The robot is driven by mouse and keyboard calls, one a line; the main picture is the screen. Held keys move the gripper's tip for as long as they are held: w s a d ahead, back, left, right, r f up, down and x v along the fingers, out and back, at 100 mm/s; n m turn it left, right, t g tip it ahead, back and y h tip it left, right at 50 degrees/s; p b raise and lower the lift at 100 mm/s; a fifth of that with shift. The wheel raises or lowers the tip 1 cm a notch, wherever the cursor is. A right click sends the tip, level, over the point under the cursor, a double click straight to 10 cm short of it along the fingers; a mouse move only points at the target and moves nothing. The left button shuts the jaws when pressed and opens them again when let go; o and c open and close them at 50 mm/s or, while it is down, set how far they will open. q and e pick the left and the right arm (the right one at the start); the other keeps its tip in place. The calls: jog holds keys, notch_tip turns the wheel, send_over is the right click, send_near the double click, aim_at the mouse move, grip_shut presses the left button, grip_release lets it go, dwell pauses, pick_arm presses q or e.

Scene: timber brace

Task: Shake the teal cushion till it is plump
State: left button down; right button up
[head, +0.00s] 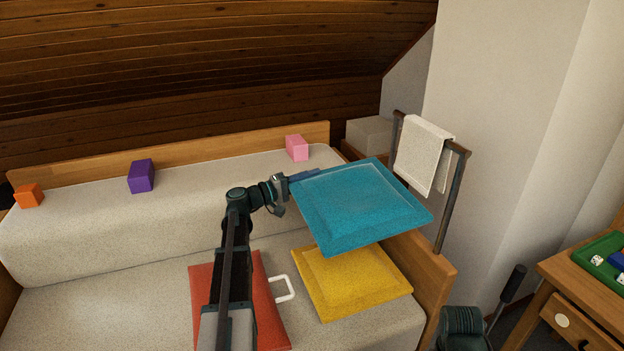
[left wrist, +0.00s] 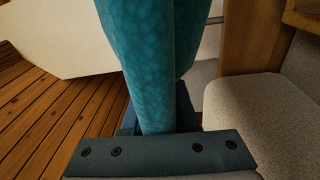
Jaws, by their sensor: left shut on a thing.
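The teal cushion (head: 360,205) is held in the air, tilted, above the right end of the sofa. It looks square with a raised middle and flatter edges. My left gripper (head: 289,184) is shut on its left edge. In the left wrist view the teal cushion (left wrist: 145,65) rises from between the jaws (left wrist: 160,125) and fills the middle of the picture. Part of a dark arm (head: 465,325) shows at the bottom right, but no right gripper jaws can be seen.
A yellow cushion (head: 350,283) lies on the sofa seat below the teal one. A red cushion (head: 270,310) with a white handle-like loop (head: 284,290) lies beside it. Orange, purple (head: 141,176) and pink blocks stand along the backrest. A towel rail (head: 452,205) stands close right.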

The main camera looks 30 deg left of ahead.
pick_arm(q)
jog(key=shift+r, duration=0.7)
pick_arm(e)
jog(key=shift+r, duration=0.7)
pick_arm(q)
jog(key=shift+r+p, duration=3.7)
jog(key=shift+p, duration=0.15)
pick_arm(e)
jog(key=shift+r, duration=3.7)
pick_arm(q)
notch_tip(320, 180, down, 8)
jog(key=b, duration=0.7)
jog(key=shift+r+b, duration=0.1)
jog(key=shift+b, duration=0.25)
jog(key=shift+r, duration=0.2)
pick_arm(e)
notch_tip(320, 180, down, 7)
jog(key=shift+f, duration=0.2)
